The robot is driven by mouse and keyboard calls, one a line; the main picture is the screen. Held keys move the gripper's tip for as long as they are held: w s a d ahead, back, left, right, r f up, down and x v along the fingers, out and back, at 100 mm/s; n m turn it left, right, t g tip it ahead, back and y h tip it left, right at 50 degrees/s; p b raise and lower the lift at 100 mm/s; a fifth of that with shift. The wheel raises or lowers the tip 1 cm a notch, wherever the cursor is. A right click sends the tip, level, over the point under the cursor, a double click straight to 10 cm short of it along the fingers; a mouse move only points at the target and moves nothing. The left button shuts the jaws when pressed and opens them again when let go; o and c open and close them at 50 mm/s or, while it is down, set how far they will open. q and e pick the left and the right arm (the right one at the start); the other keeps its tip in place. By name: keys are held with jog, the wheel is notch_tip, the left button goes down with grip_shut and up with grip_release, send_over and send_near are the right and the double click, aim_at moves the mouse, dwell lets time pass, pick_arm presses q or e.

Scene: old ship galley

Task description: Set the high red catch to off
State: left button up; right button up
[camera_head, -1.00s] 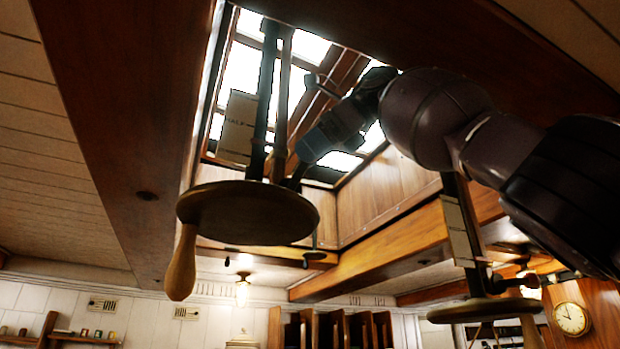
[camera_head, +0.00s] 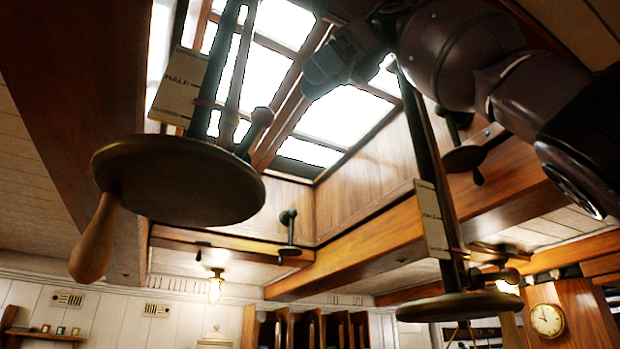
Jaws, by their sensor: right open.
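I cannot make out a red catch in this view. A round wheel (camera_head: 180,185) with a wooden peg handle (camera_head: 93,240) hangs from dark rods at the left, beside a card marked HALF (camera_head: 178,88). A dark lever with a round knob (camera_head: 259,119) stands just above the wheel's right rim. My right gripper (camera_head: 322,72) is open, up against the bright skylight, to the right of that lever and apart from it. Its fingers are dark and partly hard to make out. My left gripper is not in view.
A second wheel (camera_head: 460,306) with its card (camera_head: 432,218) hangs at the right below my arm. Smaller wheels hang farther back (camera_head: 464,159) and (camera_head: 288,251). Wooden beams (camera_head: 370,245) frame the skylight (camera_head: 330,120). A clock (camera_head: 547,320) is at the lower right.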

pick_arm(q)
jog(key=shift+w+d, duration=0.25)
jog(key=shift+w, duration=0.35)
pick_arm(e)
jog(key=shift+s+d+r, duration=0.25)
jog(key=shift+d+r, duration=0.05)
jog(key=shift+d, duration=0.05)
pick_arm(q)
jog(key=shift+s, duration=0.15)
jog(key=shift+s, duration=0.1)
